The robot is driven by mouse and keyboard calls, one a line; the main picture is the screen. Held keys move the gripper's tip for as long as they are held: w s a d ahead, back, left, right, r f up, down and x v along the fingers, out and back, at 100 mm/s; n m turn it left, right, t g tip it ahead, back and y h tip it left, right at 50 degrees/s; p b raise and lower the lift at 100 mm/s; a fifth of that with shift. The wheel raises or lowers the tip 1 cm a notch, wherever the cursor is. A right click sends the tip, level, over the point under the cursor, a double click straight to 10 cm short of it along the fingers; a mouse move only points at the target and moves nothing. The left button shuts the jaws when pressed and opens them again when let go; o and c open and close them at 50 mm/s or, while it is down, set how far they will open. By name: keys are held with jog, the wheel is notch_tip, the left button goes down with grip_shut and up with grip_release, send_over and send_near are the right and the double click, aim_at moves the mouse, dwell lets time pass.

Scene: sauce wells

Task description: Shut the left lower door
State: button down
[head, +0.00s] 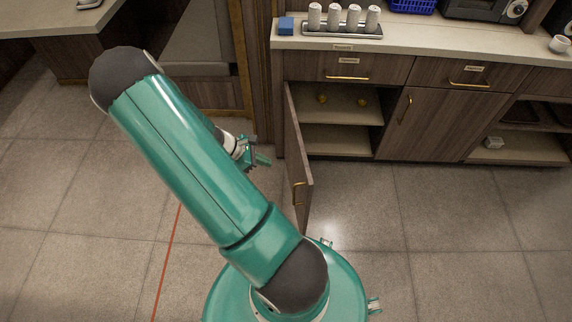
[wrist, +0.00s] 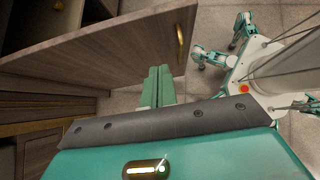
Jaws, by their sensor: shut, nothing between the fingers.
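The left lower door (head: 298,150) is brown wood and stands wide open, swung out from the cabinet on its left-hand hinge side. Its brass handle (head: 298,193) is near the free edge. In the wrist view, the door (wrist: 110,55) fills the upper left, with the handle (wrist: 180,38) at its right end. My gripper (head: 264,160) is left of the door, on the handle side. Its teal fingers (wrist: 158,85) are together and empty, close to the door's face; I cannot tell whether they touch it.
The open compartment (head: 335,103) holds two small yellowish things on its shelf. A closed right lower door (head: 430,123) and closed drawers (head: 346,68) adjoin it. The tiled floor (head: 400,200) in front is clear.

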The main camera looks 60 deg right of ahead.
send_near(303, 170)
notch_tip(303, 170, down, 3)
jog(key=s, duration=0.1)
jog(key=s+d, duration=0.1)
jog(key=s, duration=0.1)
jog(key=shift+d+f, duration=0.2)
jog(key=shift+f, duration=0.2)
jog(key=shift+s+d, duration=0.3)
